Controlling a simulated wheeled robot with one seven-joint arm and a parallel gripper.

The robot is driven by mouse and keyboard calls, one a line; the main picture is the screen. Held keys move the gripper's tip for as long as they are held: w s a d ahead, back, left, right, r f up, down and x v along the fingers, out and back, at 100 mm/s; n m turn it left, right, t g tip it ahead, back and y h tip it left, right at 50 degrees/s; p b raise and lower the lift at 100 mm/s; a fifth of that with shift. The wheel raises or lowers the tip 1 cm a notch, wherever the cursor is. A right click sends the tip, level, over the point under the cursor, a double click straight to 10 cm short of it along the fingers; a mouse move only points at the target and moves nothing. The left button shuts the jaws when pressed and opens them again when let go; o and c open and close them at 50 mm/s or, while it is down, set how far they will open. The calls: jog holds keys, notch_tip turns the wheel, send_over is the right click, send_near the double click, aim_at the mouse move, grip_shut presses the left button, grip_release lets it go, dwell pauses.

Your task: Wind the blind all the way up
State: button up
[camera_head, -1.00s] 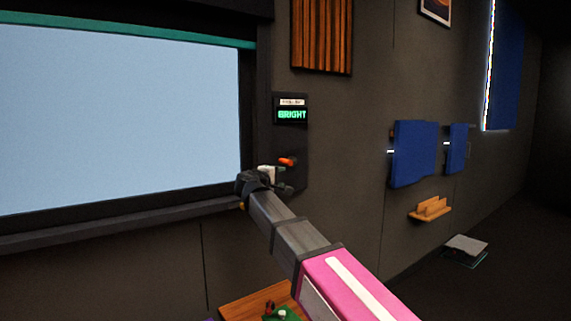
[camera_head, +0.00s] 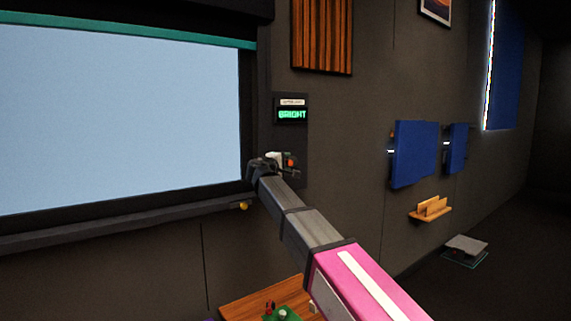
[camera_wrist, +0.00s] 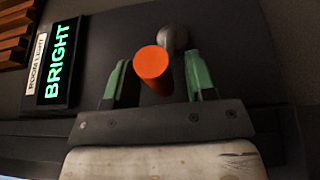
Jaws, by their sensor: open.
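A teal strip (camera_head: 150,33), which looks like the blind, lies along the top of the bright window (camera_head: 120,115). The dark panel (camera_head: 297,175) on the wall right of the window carries an orange knob (camera_head: 291,163). In the wrist view the orange knob (camera_wrist: 151,63) points at the camera, with a rounded grey part (camera_wrist: 173,38) behind it. My gripper (camera_head: 275,163) is at the panel. In the wrist view my gripper (camera_wrist: 157,75) is open, its green-padded fingers on either side of the orange knob. I cannot tell whether either finger touches it.
A display (camera_head: 292,115) above the knob reads BRIGHT. A yellow knob (camera_head: 244,206) sits below the window's right corner. A wooden table (camera_head: 250,303) with small items stands below my arm. Blue panels (camera_head: 413,153) and a wooden shelf (camera_head: 430,210) are on the wall to the right.

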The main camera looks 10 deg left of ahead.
jog(key=shift+w, duration=0.25)
jog(key=shift+d, duration=0.1)
grip_shut()
jog(key=shift+f, duration=0.15)
jog(key=shift+w+d+f+n+t, duration=0.1)
jog(key=shift+f+n+t, duration=0.85)
jog(key=shift+t, duration=0.55)
jog(key=shift+w+d+f+n+t, duration=0.1)
jog(key=shift+f+n+t, duration=0.85)
jog(key=shift+t, duration=0.55)
